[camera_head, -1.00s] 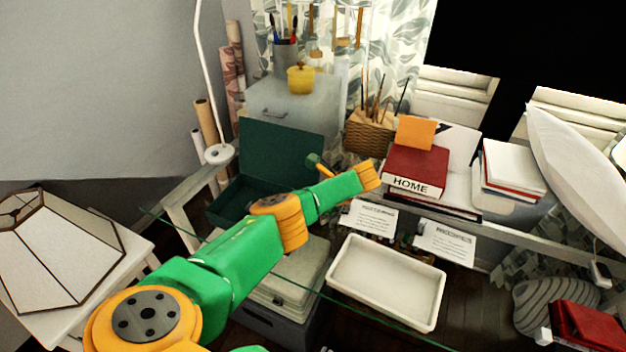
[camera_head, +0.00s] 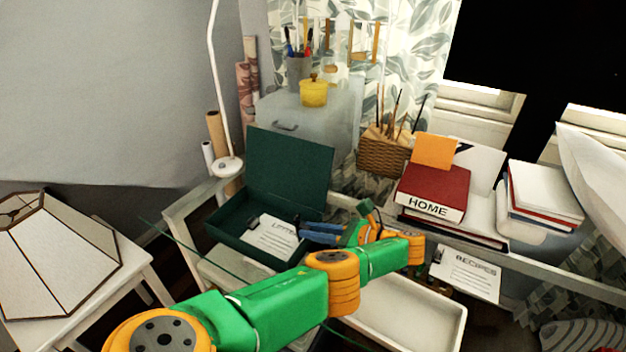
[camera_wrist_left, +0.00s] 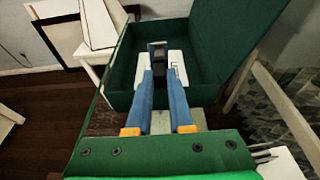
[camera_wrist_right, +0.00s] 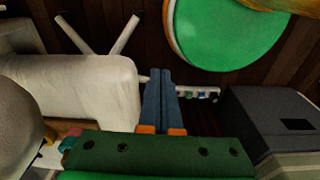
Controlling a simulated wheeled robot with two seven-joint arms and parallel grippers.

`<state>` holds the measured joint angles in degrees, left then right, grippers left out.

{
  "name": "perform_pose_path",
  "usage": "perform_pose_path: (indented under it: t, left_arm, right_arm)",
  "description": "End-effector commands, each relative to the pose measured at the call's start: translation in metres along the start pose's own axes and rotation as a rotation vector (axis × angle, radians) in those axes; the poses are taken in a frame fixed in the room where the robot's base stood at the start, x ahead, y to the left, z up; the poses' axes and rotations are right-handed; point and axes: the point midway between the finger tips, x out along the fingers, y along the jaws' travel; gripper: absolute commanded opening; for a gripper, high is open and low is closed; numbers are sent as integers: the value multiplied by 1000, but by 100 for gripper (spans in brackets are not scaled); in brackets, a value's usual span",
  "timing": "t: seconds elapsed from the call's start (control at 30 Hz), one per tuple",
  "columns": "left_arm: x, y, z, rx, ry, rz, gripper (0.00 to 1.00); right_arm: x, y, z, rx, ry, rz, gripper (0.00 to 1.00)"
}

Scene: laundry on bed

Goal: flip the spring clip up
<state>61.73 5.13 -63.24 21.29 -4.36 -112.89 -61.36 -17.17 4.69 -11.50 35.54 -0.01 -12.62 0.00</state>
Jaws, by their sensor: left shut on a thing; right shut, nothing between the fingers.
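The dark green box file (camera_head: 228,223) stands open, its lid (camera_head: 290,170) raised at the back, with a white printed sheet (camera_head: 272,238) inside. It also shows in the left wrist view (camera_wrist_left: 125,75). The black spring clip (camera_wrist_left: 157,50) is over the sheet, at my left fingertips. My left gripper (camera_head: 302,232) reaches into the box from the right. Its blue fingers (camera_wrist_left: 160,76) are slightly apart and shut on the clip; their exact contact is partly hidden. My right gripper (camera_wrist_right: 160,74) is shut and empty, away from the box, outside the head view.
A white tray (camera_head: 440,308) lies right of the box, partly behind my left arm. A recipes card (camera_head: 468,273), red book (camera_head: 435,190) and wicker basket (camera_head: 383,157) are further right. A lamp (camera_head: 55,255) stands on a white stool at left.

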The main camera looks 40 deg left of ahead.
Motion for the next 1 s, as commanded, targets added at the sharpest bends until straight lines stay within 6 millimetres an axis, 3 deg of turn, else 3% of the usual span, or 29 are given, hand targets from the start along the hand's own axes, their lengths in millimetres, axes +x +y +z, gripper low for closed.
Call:
perform_pose_path:
  t: [0.37, 0.4, 0.5, 1.0]
  left_arm:
    - [1, 2, -3, 6, 1, 6, 0]
    - [1, 2, -3, 6, 1, 6, 28]
    - [0, 2, -2, 5, 0, 5, 50]
    - [0, 1, 3, 2, 12, 3, 50]
  right_arm:
    - [1, 0, 0, 1, -1, 0, 0]
    - [1, 0, 0, 1, -1, 0, 0]
    - [1, 0, 0, 1, -1, 0, 0]
    - [-7, -1, 0, 2, 0, -2, 0]
